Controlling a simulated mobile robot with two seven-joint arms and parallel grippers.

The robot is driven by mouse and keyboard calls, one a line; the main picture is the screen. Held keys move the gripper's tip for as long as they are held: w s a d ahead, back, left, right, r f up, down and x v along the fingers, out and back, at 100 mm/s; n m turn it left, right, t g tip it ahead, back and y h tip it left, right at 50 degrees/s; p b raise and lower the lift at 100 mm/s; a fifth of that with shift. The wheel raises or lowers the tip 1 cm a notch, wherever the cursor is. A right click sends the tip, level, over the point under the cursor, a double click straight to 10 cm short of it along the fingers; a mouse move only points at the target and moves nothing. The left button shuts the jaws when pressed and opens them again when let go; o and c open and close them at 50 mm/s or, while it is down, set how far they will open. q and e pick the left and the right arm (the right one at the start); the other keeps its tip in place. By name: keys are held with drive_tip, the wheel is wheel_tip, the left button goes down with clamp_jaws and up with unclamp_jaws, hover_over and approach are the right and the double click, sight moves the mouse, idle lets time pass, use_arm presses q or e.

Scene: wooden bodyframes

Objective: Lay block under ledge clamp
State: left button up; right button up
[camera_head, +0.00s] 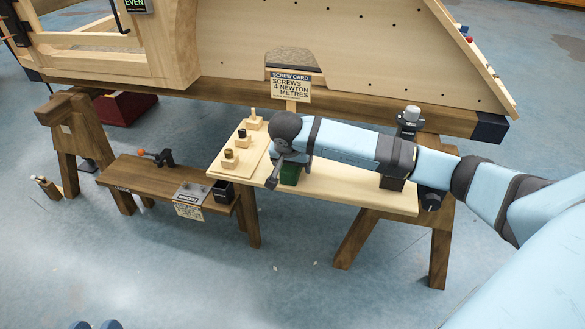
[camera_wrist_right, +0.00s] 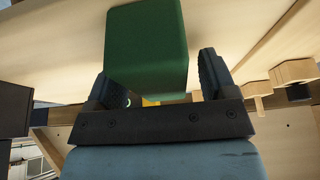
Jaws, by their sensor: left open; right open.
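A green block (camera_head: 290,174) stands on the pale wooden board, partly hidden by my right gripper. My right gripper (camera_head: 275,178) is low over the board at the block. In the right wrist view the block (camera_wrist_right: 147,45) fills the space ahead of the open fingers (camera_wrist_right: 160,85), overlapping the left finger, with a gap to the right one. I cannot tell whether a finger touches it. A dark clamp with an orange knob (camera_head: 160,156), seemingly the ledge clamp, is on the low brown bench (camera_head: 140,180) to the left. My left gripper is not in view.
Several small wooden pieces (camera_head: 232,158) stand at the board's left end. A grey cylindrical fixture (camera_head: 409,118) is at its right end. A bracket sign (camera_head: 191,194) and a dark bin (camera_head: 222,192) sit on the low bench's right end. A large wooden frame (camera_head: 350,50) stands behind.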

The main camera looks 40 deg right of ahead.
drive_tip(key=shift+f, duration=0.3)
idle(0.5)
drive_tip(key=c, duration=1.1)
drive_tip(key=shift+c, duration=0.2)
